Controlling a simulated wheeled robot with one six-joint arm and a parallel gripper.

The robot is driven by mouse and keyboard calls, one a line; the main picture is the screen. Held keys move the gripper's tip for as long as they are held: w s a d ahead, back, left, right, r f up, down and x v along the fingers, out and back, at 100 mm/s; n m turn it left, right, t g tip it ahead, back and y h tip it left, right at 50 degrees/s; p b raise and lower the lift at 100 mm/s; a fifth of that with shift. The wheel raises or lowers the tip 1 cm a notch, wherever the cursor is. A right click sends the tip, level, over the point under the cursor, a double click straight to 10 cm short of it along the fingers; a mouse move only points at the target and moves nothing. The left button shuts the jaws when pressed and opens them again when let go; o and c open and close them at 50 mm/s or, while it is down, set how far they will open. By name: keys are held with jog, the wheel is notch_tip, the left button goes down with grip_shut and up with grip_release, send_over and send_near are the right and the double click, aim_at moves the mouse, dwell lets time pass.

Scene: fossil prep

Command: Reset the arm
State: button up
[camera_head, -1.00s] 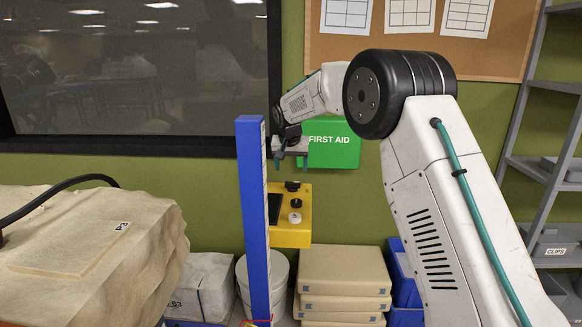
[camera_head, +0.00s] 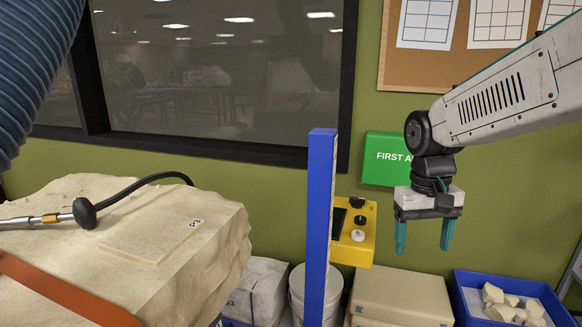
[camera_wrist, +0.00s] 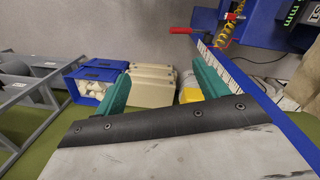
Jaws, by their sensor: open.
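My gripper (camera_head: 424,236) hangs at the right in the head view, with its two teal fingers pointing down. The fingers stand apart with nothing between them. It is in front of the green wall, below and right of the green first aid box (camera_head: 388,160). In the wrist view my gripper (camera_wrist: 162,85) shows its teal fingers spread to either side, with stacked tan cases (camera_wrist: 152,84) and a bit of yellow seen beyond them. My arm reaches in from the right edge of the head view.
A blue post (camera_head: 320,230) stands left of my gripper, beside a yellow box with knobs (camera_head: 362,245). A blue bin (camera_head: 467,310) of pale pieces is below right. A large tan block labelled P3 (camera_head: 215,262) fills the lower left. A ribbed hose (camera_head: 30,60) hangs upper left.

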jog(key=s+d+r+t, duration=0.1)
jog(key=s+t, duration=0.1)
jog(key=s, duration=1.9)
jog(key=shift+s+d+y, duration=0.15)
jog(key=shift+s+y, duration=0.2)
jog(key=shift+y, duration=0.05)
